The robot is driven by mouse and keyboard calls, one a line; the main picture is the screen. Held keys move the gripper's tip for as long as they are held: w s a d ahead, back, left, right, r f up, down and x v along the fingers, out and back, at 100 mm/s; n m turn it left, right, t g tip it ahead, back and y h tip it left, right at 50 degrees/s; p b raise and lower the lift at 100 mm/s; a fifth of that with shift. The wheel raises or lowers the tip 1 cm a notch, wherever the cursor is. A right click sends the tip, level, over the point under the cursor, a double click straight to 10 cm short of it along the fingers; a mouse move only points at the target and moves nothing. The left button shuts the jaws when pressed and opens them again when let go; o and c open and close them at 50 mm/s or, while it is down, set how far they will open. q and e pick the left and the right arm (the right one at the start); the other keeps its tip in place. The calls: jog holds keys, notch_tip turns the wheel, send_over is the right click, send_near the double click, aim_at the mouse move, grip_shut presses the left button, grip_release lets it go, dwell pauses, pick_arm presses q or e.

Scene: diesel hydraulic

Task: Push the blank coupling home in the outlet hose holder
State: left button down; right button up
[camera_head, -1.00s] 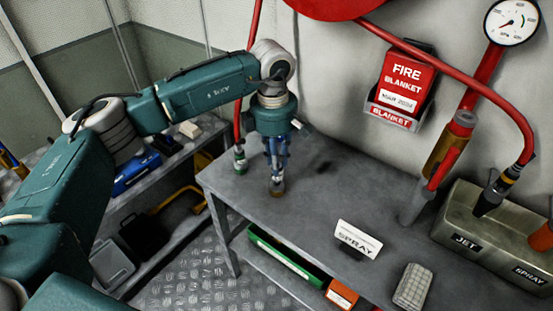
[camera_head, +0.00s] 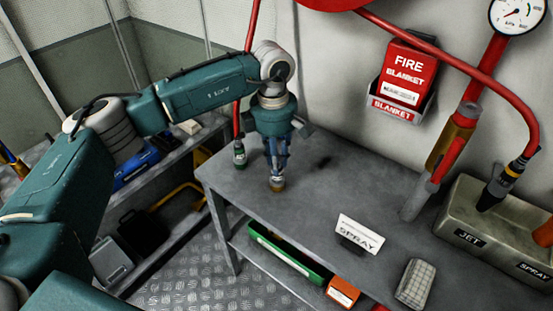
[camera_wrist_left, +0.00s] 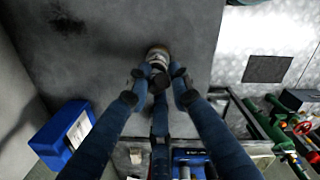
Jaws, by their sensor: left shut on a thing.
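My left gripper (camera_head: 277,170) points down over the left end of the grey bench. Its fingers are shut on a small brownish round piece (camera_head: 277,185), likely the blank coupling. In the left wrist view this piece (camera_wrist_left: 158,57) shows as a pale, round-ended part between the fingertips (camera_wrist_left: 158,80), partly hidden by them. I cannot tell whether it touches the bench top. A grey box marked JET and SPRAY (camera_head: 455,215) stands at the right with a black hose end in it. I cannot tell which part is the outlet hose holder. My right gripper is not in view.
The bench (camera_head: 310,200) is mostly clear in the middle. A green-ended red hose (camera_head: 240,154) hangs just left of my gripper. A fire blanket box (camera_head: 407,80) is on the wall.

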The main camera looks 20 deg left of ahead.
pick_arm(q)
jog(key=c, duration=1.5)
grip_release()
jog(key=shift+o, duration=0.2)
jog(key=shift+r, duration=0.1)
